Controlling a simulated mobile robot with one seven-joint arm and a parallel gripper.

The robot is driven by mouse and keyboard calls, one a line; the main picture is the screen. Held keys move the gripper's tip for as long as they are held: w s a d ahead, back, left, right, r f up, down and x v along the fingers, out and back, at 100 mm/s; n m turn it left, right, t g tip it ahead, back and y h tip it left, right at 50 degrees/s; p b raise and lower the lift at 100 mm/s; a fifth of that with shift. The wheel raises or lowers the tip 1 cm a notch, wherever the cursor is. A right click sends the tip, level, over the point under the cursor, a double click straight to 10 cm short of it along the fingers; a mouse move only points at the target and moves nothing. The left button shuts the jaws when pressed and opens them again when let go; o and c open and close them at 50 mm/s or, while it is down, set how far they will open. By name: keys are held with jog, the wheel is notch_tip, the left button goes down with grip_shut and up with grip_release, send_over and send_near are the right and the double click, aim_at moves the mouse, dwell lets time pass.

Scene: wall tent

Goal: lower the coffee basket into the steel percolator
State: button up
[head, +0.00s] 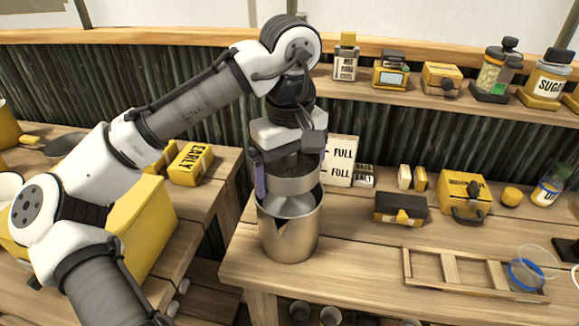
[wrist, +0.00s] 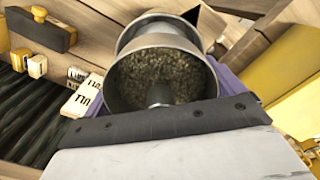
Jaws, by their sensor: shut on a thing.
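In the wrist view the basket (wrist: 208,82) is full of brownish grounds with a central tube. The percolator's rim (wrist: 150,30) shows behind it, off-centre from the basket.
A white card marked FULL (head: 341,160) stands close behind the percolator. A dark box (head: 400,208) and a yellow box (head: 463,195) are to the right. A wooden rack (head: 465,273) lies at the front right. A shelf (head: 420,98) runs behind.

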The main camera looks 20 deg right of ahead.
jog(key=shift+f+b, duration=0.3)
jog(key=shift+f, duration=0.5)
jog(key=shift+r+p, duration=0.25)
jog(key=shift+p, duration=0.2)
dwell(0.5)
jog(key=o, duration=0.7)
notch_tip(320, 180, up, 14)
jog(key=shift+f, duration=0.1)
dwell(0.3)
